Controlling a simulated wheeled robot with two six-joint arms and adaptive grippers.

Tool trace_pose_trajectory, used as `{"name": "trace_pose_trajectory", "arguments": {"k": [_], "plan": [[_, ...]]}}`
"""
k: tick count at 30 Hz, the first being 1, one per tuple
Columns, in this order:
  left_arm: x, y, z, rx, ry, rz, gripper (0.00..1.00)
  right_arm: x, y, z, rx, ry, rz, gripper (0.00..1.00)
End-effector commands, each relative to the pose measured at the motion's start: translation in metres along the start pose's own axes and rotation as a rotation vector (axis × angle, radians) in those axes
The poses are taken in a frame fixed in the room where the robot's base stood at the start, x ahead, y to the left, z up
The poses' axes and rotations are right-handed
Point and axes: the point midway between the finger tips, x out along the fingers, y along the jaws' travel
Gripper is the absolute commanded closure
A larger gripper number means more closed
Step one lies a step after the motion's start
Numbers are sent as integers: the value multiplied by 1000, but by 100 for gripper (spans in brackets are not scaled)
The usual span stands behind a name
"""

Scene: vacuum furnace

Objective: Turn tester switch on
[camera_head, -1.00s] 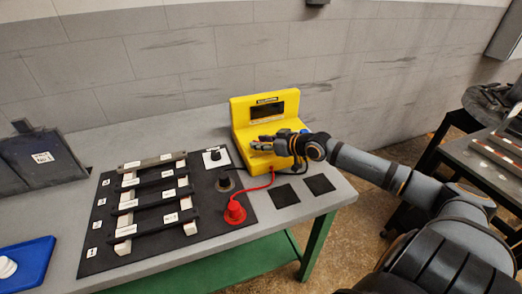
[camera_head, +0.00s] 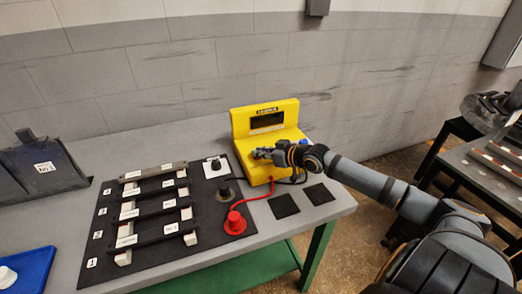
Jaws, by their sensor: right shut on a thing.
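The yellow tester (camera_head: 243,126) stands at the back right of the grey workbench, with a dark display (camera_head: 267,120) on its upright face. My right gripper (camera_head: 262,153) is at the tester's sloped front, below the display. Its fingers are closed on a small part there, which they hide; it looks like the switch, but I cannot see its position. A blue knob (camera_head: 304,142) shows at the tester's right side. My left gripper is not in view.
A black mat (camera_head: 107,255) holds several labelled dark bars on white supports. A red probe (camera_head: 235,223) and a black probe (camera_head: 225,190) stand right of them, with cables to the tester. Two black squares (camera_head: 284,205) lie near the bench's right edge. A blue tray (camera_head: 38,262) is at left.

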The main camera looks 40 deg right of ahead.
Motion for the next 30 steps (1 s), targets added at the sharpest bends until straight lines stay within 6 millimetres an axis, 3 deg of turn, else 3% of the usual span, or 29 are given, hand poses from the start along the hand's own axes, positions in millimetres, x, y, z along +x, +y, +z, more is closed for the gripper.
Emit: {"name": "trace_pose_trajectory", "arguments": {"k": [15, 18, 23, 30], "plan": [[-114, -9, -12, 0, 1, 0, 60, -4, -7, -11, 136, -3, 287, 100], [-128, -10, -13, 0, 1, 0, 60, -2, -9, -8, 171, -3, 374, 100], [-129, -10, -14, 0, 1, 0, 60, 3, -10, -1, 226, -2, 515, 100], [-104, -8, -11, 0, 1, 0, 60, 7, -12, 4, 302, 1, 704, 100]]}}
